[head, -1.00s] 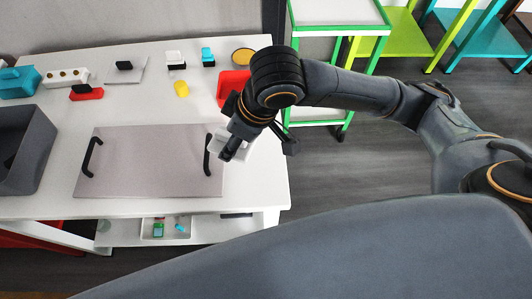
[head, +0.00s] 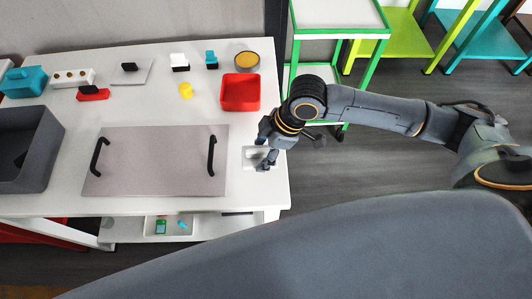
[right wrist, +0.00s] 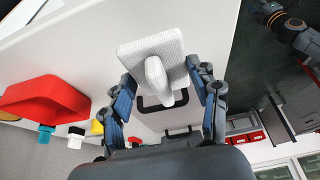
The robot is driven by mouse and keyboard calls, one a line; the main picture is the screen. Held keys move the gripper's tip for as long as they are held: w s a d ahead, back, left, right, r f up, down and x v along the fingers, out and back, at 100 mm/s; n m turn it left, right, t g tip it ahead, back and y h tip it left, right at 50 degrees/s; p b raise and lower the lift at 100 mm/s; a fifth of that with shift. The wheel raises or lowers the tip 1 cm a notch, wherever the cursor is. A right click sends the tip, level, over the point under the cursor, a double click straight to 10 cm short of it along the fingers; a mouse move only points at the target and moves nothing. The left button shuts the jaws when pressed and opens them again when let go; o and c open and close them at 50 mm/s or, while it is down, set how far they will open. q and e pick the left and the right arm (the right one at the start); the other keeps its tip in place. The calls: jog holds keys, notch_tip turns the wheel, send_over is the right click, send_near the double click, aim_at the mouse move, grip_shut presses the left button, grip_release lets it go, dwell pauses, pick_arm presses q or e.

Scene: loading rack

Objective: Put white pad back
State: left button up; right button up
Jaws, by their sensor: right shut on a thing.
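The white pad (head: 250,162) has a flat square plate and a rounded grip. In the head view it is at the right end of the white table, right of the grey board, partly hidden by my right gripper (head: 267,158). In the right wrist view the white pad (right wrist: 143,50) shows plate and grip between the fingers of my right gripper (right wrist: 165,88). My right gripper is shut on it. I cannot tell whether the pad touches the table. My left gripper is not in view.
The grey board (head: 155,165) with two black handles lies left of the pad. A red tray (head: 240,92) stands behind. A grey bin (head: 45,150) is at the left. Several small blocks line the back of the white table (head: 140,105). A green-framed cart stands beyond the right edge.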

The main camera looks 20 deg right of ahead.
jog(key=shift+w+d+f, duration=0.1)
jog(key=shift+d+f, duration=0.15)
jog(key=shift+w+d+f, duration=0.1)
jog(key=shift+d+f, duration=0.05)
jog(key=shift+f, duration=0.85)
jog(key=shift+w+d+f, duration=0.1)
jog(key=shift+d+f, duration=0.05)
jog(key=shift+f, duration=0.8)
jog(key=shift+f, duration=0.1)
jog(key=o, duration=1)
jog(key=v, duration=1.2)
jog(key=shift+s+d+b, duration=0.1)
jog(key=shift+b, duration=0.3)
